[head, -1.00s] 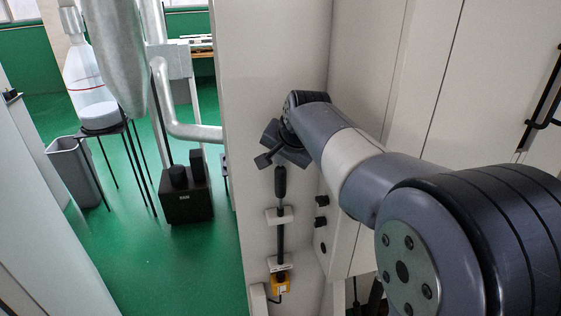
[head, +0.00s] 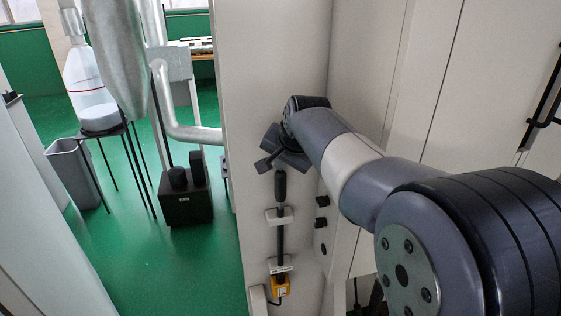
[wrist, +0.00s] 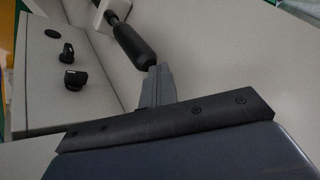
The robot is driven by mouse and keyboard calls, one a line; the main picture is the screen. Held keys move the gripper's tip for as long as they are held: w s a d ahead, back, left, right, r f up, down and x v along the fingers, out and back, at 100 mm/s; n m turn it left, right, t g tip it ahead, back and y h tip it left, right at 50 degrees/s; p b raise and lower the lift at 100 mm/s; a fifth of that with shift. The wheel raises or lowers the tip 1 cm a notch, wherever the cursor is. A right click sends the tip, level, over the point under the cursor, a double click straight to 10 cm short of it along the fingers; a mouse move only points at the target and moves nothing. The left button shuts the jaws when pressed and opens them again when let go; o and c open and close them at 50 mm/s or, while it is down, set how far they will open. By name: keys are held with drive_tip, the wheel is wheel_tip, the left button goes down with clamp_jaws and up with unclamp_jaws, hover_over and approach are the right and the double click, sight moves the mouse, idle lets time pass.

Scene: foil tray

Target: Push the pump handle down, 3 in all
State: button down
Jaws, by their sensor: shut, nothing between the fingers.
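The pump handle (head: 280,186) is a black grip on top of a thin upright rod at the front of a pale panel. My gripper (head: 282,162) is just above it, pointing down, its fingers mostly hidden behind its own body in the head view. In the wrist view my gripper's fingers (wrist: 157,72) are shut together and empty. Their tips are at the end of the black handle (wrist: 135,50), touching it or very nearly so; I cannot tell which.
Pale cabinet doors (head: 420,80) stand close on the right. Green floor (head: 110,255) is open at left.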

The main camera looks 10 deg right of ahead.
drive_tip(key=shift+f+b, duration=0.5)
drive_tip(key=shift+f, duration=0.4)
idle(0.3)
drive_tip(key=shift+r, duration=0.1)
drive_tip(key=shift+r+p, duration=2.5)
drive_tip(key=shift+r, duration=0.45)
wheel_tip(320, 180, up, 5)
drive_tip(key=p, duration=0.4)
drive_tip(key=shift+d, duration=0.15)
idle(1.0)
